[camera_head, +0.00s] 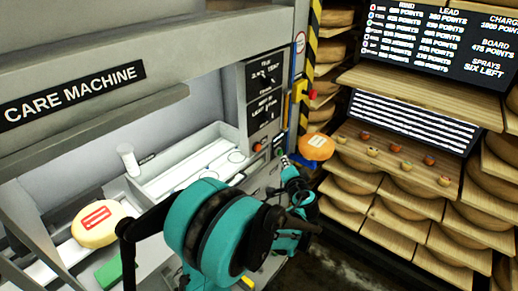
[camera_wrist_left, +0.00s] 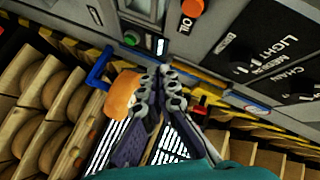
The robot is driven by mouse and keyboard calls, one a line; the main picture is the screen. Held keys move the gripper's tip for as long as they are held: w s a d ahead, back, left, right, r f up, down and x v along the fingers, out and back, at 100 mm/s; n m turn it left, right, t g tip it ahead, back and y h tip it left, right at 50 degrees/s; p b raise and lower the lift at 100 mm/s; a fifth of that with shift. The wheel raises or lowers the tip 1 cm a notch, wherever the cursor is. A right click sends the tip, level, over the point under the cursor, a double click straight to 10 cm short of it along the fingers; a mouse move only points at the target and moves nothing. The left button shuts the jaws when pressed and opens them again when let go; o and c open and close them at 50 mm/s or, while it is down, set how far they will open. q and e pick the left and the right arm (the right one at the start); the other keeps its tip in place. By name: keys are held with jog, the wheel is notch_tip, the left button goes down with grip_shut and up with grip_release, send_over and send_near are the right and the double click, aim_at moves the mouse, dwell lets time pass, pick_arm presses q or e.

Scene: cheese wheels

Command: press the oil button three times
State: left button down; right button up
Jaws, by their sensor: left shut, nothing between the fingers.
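The oil button is an orange-red round button (camera_wrist_left: 192,8) with the label OIL beside it, at the top of the left wrist view. In the head view an orange button (camera_head: 257,147) shows on the machine's front below the dial panel. My left gripper (camera_wrist_left: 163,72) is shut and empty, its fingertips close to the machine's front edge and apart from the button in the wrist picture. In the head view the left gripper (camera_head: 287,168) is just right of and below the button, partly hidden by my teal arm. My right gripper is not in view.
The care machine (camera_head: 75,92) has a dial panel (camera_head: 265,90) and a white tray (camera_head: 150,188). A labelled yellow cheese (camera_head: 97,224) lies at left; an orange cheese (camera_head: 316,147) is beyond the gripper. A striped post (camera_head: 311,50) and cheese shelves (camera_head: 400,165) stand right.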

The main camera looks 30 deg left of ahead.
aim_at(258, 148)
pick_arm(q)
jog(key=a, duration=0.8)
jog(key=shift+w+a, duration=0.15)
jog(key=shift+w, duration=0.2)
jog(key=shift+a, duration=0.1)
dwell(1.0)
jog(key=shift+a, duration=0.35)
jog(key=shift+a, duration=0.4)
dwell(0.6)
jog(key=shift+d, duration=0.85)
